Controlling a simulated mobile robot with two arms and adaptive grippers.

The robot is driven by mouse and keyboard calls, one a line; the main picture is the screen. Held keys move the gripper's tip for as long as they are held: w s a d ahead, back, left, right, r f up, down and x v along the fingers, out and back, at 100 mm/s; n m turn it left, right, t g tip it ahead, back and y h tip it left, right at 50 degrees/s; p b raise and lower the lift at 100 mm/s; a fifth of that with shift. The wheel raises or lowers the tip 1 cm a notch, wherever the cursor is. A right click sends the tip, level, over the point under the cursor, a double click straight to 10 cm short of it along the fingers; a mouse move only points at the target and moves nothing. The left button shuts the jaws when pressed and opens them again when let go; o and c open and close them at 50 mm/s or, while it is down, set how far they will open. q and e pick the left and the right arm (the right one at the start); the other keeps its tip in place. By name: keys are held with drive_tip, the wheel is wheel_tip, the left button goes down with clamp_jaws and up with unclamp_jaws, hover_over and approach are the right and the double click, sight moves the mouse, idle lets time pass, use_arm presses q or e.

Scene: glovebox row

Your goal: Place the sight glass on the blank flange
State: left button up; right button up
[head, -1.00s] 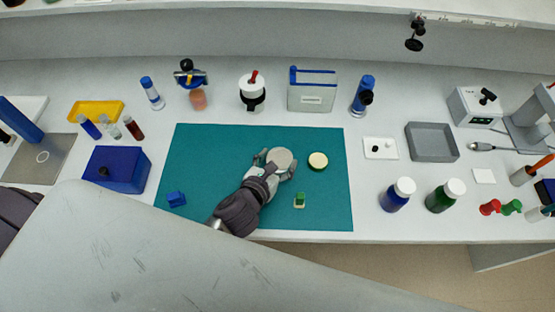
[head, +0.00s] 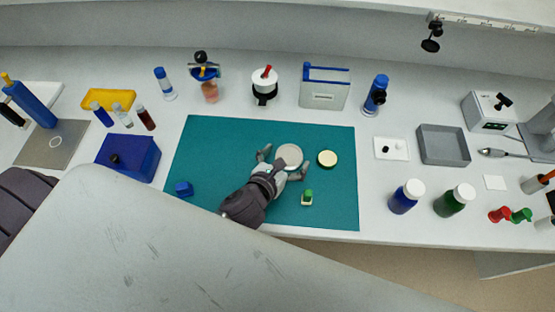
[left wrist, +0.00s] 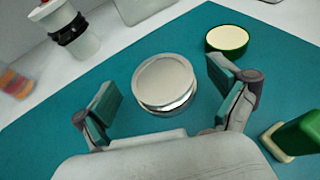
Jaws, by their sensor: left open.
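A pale round disc with a metallic rim (head: 289,156) lies on the teal mat; it also shows in the left wrist view (left wrist: 164,78). A shiny metal edge shows under its near side; I cannot tell whether this is one part or the sight glass stacked on the blank flange. My left gripper (head: 284,162) is open, its fingers on either side of the disc and apart from it in the left wrist view (left wrist: 165,100). A green-rimmed disc with a cream top (head: 327,158) lies just to the right. My right gripper is not in view.
On the teal mat (head: 230,140), a green and cream block (head: 307,197) lies near the right finger, and a blue block (head: 183,188) lies left. A blue box (head: 128,158) stands left of the mat, bottles (head: 406,197) right. The mat's back part is clear.

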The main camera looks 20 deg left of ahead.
use_arm(q)
drive_tip(key=b+v, duration=0.1)
drive_tip(key=v, duration=1)
drive_tip(key=shift+f+b, duration=0.15)
drive_tip(key=shift+b, duration=0.15)
drive_tip(key=shift+s+r, duration=0.25)
drive_tip(key=shift+s, duration=0.05)
